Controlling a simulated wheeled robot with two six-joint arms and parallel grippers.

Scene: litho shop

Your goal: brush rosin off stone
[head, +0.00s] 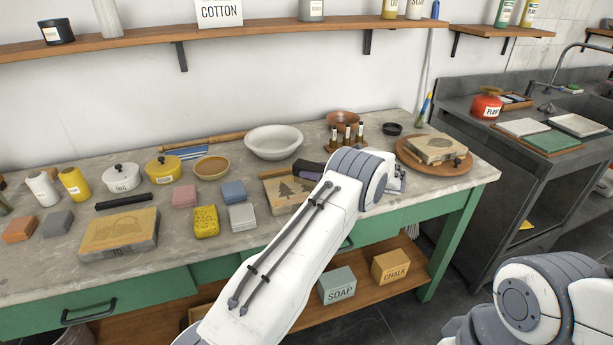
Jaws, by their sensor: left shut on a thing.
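My left gripper (396,182) is over the front right of the worktop, mostly hidden behind its own wrist. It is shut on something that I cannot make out. Just right of it, a pale stone (432,150) with a drawing lies on a round wooden board (410,157). A second stone (274,190) with dark trees lies left of my left wrist and is partly covered by it. A third stone (119,234) with a yellowish face lies at the front left. A dark purple block (308,170) sits by the tree stone. I cannot tell a brush or rosin on any stone.
The worktop (245,242) also holds a white bowl (273,142), a tan bowl (211,168), lidded pots, sponges (206,221) and small bottles (347,133). A dark sink unit (500,90) stands at right. Boxes marked SOAP (339,288) and CHALK (391,267) sit on the lower shelf.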

